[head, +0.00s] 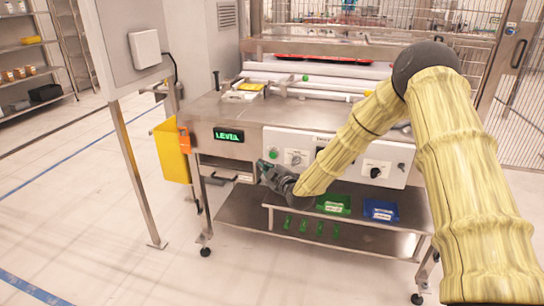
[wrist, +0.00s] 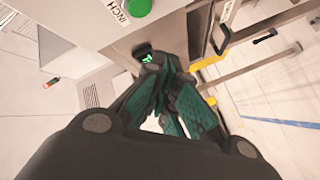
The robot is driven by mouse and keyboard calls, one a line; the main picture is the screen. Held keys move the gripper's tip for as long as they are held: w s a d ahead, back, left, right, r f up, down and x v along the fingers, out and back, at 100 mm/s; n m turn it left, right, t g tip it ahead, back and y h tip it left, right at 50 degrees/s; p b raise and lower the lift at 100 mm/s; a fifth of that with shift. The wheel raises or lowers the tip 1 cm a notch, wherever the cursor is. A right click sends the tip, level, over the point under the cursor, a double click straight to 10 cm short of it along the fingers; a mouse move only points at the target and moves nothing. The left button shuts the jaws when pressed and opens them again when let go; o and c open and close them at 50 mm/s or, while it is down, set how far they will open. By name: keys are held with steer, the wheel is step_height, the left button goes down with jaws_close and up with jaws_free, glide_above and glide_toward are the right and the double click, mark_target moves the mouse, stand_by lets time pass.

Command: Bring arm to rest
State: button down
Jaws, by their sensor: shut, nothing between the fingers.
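My arm, in a yellow padded sleeve, reaches from the right side of the head view down to the front of a steel machine (head: 228,112). My gripper (head: 262,166) is shut and empty, in front of the machine's control panel (head: 342,150), near its lower left. In the wrist view my gripper (wrist: 157,62) shows dark green fingers closed together at the tips. A green button (wrist: 138,8) labelled INCH is above it there. The fingers look apart from the panel, but the exact gap cannot be told.
A yellow bin (head: 172,152) hangs at the machine's left. A green tray (head: 333,204) and a blue tray (head: 381,209) sit on the lower shelf (head: 240,208). A grey cabinet on legs (head: 133,45) stands front left. The floor (head: 90,210) at left is clear.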

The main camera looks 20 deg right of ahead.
steer(key=shift+s+a, duration=0.15)
stand_by(0.3)
steer(key=s+a+f+m+g, duration=0.2)
steer(key=s+a+f+g, duration=0.1)
steer(key=s+f, duration=0.7)
steer(key=s+a+f+m+g, duration=0.3)
steer(key=s+f, duration=0.6)
steer(key=f, duration=0.3)
steer(key=s+f+m+g+h, duration=0.1)
steer(key=s+f+g, duration=0.1)
steer(key=s+f, duration=0.35)
steer(key=s+f+m+g, duration=0.2)
steer(key=s, duration=0.7)
steer(key=s+f+m+g+h, duration=0.1)
steer(key=s+f+g, duration=0.1)
steer(key=s+f, duration=0.35)
steer(key=s+d+r+m+g+h, duration=0.1)
steer(key=s+m+g, duration=0.15)
steer(key=s, duration=0.95)
steer(key=s+d+m+g+h, duration=0.1)
steer(key=s+d+g, duration=0.15)
steer(key=s, duration=0.85)
step_height(320, 180, up, 16)
steer(key=p, duration=1.6)
steer(key=shift+w+a+f, duration=0.2)
steer(key=shift+a, duration=0.15)
